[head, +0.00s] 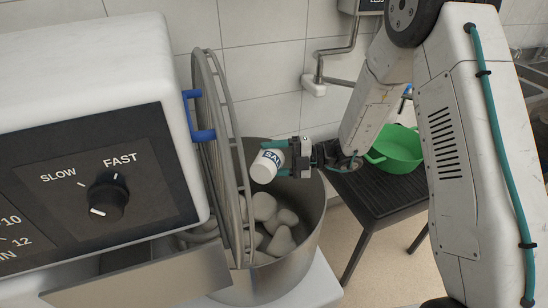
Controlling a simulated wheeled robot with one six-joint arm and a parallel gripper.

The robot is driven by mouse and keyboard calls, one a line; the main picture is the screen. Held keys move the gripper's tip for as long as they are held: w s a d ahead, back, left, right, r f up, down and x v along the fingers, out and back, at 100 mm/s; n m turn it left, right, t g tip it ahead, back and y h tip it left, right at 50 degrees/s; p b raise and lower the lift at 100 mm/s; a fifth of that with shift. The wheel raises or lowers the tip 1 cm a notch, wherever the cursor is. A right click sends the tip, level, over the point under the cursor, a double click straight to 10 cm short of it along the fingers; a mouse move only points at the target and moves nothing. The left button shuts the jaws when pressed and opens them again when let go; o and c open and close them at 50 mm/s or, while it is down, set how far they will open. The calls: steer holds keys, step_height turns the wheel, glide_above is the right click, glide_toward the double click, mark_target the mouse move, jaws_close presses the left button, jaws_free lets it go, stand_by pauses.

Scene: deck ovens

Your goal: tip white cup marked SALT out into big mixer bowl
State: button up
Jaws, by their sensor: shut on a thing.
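The white cup marked SALT (267,167) is tilted over the open side of the big mixer bowl (312,222), with its lower end toward the left. My gripper (285,158) is shut on the cup from the right and holds it above the bowl's contents. The steel bowl holds several pale lumps (272,218). Whether any salt has left the cup cannot be seen. The cup's mouth and inside are not clear to see.
The mixer's wire guard (228,150) stands raised just left of the cup, with a blue handle (198,115). The mixer head (90,65) with its speed knob (108,197) fills the left. A green bowl (398,150) stands on a dark ribbed table (375,195) at the right.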

mark_target(268, 157)
steer(key=n, duration=0.1)
steer(key=s+n+h, duration=0.1)
steer(key=n, duration=0.1)
steer(key=r+n+h, duration=0.1)
steer(key=shift+s+a+r+n+t, duration=0.1)
steer(key=shift+s+a+n+t, duration=0.2)
steer(key=shift+a+t, duration=0.1)
steer(key=n, duration=0.1)
steer(key=s+n+t+h, duration=0.1)
steer(key=n, duration=0.1)
steer(key=r+n+t, duration=0.1)
steer(key=shift+s+a+n+h, duration=0.3)
steer(key=shift+h, duration=0.1)
steer(key=r+n+t, duration=0.1)
steer(key=r+n+h, duration=0.1)
steer(key=n, duration=0.1)
steer(key=shift+s+a+r+t, duration=0.1)
steer(key=shift+s+r+t, duration=0.1)
steer(key=shift+t, duration=0.2)
steer(key=shift+r+n+t+h, duration=0.4)
steer(key=shift+r+n+t, duration=0.4)
steer(key=shift+n, duration=0.4)
steer(key=shift+r, duration=0.15)
